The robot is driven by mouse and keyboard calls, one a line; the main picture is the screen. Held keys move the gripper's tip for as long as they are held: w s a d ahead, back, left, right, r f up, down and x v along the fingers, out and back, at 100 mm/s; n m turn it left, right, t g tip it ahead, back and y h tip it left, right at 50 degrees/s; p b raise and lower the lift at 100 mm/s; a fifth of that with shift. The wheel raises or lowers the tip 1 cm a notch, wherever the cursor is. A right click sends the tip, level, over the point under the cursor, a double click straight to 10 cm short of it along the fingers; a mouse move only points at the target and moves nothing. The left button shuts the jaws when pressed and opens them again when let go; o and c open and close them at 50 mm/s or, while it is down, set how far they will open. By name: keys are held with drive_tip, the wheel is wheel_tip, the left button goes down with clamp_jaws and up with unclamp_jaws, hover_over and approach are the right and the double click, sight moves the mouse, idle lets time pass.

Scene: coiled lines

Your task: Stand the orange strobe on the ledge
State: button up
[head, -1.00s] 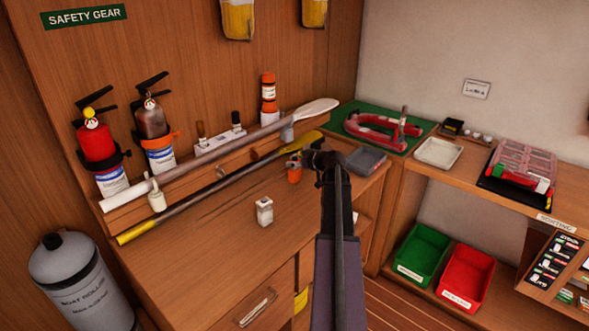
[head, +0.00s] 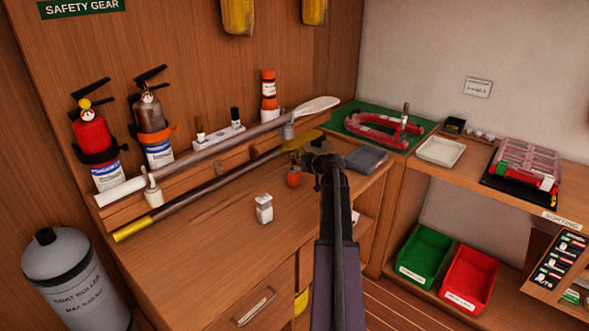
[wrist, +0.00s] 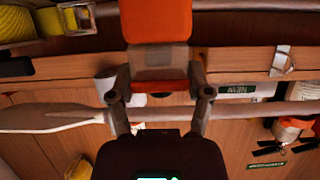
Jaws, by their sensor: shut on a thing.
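The orange strobe (head: 293,178) hangs at the end of my arm, over the back right of the desk. In the wrist view the strobe (wrist: 156,20) has an orange body and a grey band. My gripper (wrist: 160,92) is shut on its lower part in that view. In the head view my gripper (head: 308,163) is dark and partly hides the strobe. The wooden ledge (head: 228,156) runs along the back of the desk. I cannot tell the gap between strobe and ledge.
A grey-shafted paddle (head: 240,137) and a yellow-ended pole (head: 205,187) lie along the ledge. A small white item (head: 264,208) stands on the desk. A white bottle (head: 153,190) stands by the paddle's left end. An orange-capped bottle (head: 269,92) stands behind. The desk's front middle is clear.

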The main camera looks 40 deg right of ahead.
drive_tip(key=shift+f, duration=0.2)
drive_tip(key=o, duration=1.2)
drive_tip(key=shift+r, duration=0.25)
drive_tip(key=shift+s+r, duration=0.1)
drive_tip(key=shift+s, duration=0.2)
drive_tip(key=shift+p+v, duration=2.25)
drive_tip(key=shift+v, duration=3.45)
